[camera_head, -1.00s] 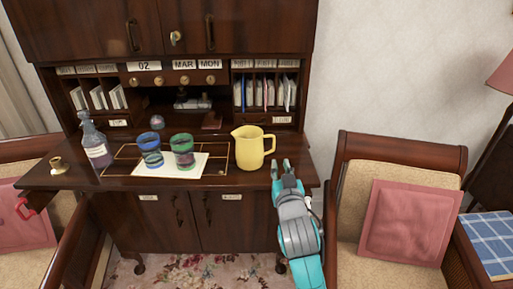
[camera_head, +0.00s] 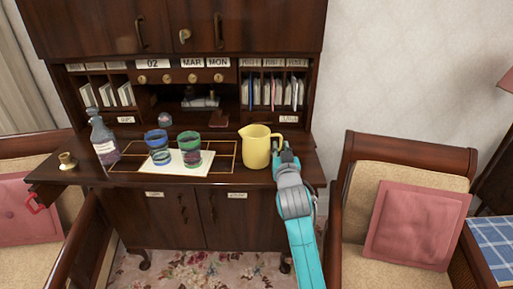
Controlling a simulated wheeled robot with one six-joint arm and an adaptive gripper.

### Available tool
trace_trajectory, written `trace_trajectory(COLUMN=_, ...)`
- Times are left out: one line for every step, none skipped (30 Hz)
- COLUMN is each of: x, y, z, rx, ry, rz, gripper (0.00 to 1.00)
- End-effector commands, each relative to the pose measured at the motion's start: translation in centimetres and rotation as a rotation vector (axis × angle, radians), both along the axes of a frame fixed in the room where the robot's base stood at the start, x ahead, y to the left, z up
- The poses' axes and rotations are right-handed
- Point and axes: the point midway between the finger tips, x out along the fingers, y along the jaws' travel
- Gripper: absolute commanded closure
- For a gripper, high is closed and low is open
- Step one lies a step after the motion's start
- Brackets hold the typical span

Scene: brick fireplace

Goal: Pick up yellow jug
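The yellow jug (camera_head: 256,149) stands upright on the desk top (camera_head: 225,172) of the dark wooden cabinet, toward its right side. Its spout points left and its handle (camera_head: 277,139) points right. My gripper (camera_head: 284,152) is at the jug's right side, with its fingers up by the handle. The fingers look slightly apart, but the near one overlaps the handle in view. I cannot tell whether they touch the handle. The jug still rests on the desk.
Two coloured glasses, one blue (camera_head: 158,147) and one green (camera_head: 189,149), stand on white paper left of the jug. A chair with a pink cushion (camera_head: 415,224) stands at right.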

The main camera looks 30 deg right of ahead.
Motion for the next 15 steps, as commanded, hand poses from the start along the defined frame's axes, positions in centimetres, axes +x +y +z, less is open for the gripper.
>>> trace_trajectory(x=-0.02, y=0.0, z=-0.01, rx=0.0, ry=0.0, rz=0.0, gripper=0.78)
trace_trajectory(x=-0.02, y=0.0, z=-0.02, rx=0.0, ry=0.0, rz=0.0, gripper=0.78)
trace_trajectory(x=-0.03, y=0.01, z=-0.02, rx=0.0, ry=0.0, rz=0.0, gripper=0.78)
trace_trajectory(x=-0.03, y=0.01, z=-0.02, rx=0.0, ry=0.0, rz=0.0, gripper=0.85)
trace_trajectory(x=-0.03, y=0.01, z=-0.02, rx=0.0, ry=0.0, rz=0.0, gripper=0.93)
trace_trajectory(x=-0.04, y=0.0, z=-0.02, rx=0.0, ry=0.0, rz=0.0, gripper=1.0)
trace_trajectory(x=-0.04, y=0.0, z=-0.02, rx=0.0, ry=0.0, rz=0.0, gripper=1.0)
trace_trajectory(x=-0.04, y=0.01, z=-0.03, rx=0.0, ry=0.0, rz=0.0, gripper=1.0)
trace_trajectory(x=-0.04, y=0.01, z=-0.03, rx=0.0, ry=0.0, rz=0.0, gripper=1.0)
trace_trajectory(x=-0.04, y=0.01, z=-0.03, rx=0.0, ry=0.0, rz=0.0, gripper=1.0)
trace_trajectory(x=-0.04, y=0.0, z=-0.03, rx=0.0, ry=0.0, rz=0.0, gripper=1.0)
trace_trajectory(x=-0.04, y=0.01, z=-0.03, rx=0.0, ry=0.0, rz=0.0, gripper=1.0)
trace_trajectory(x=-0.06, y=0.02, z=0.15, rx=-0.001, ry=-0.004, rz=0.0, gripper=1.0)
trace_trajectory(x=-0.06, y=0.02, z=0.15, rx=-0.001, ry=-0.003, rz=0.0, gripper=1.0)
trace_trajectory(x=-0.06, y=0.02, z=0.14, rx=-0.001, ry=-0.003, rz=0.0, gripper=1.0)
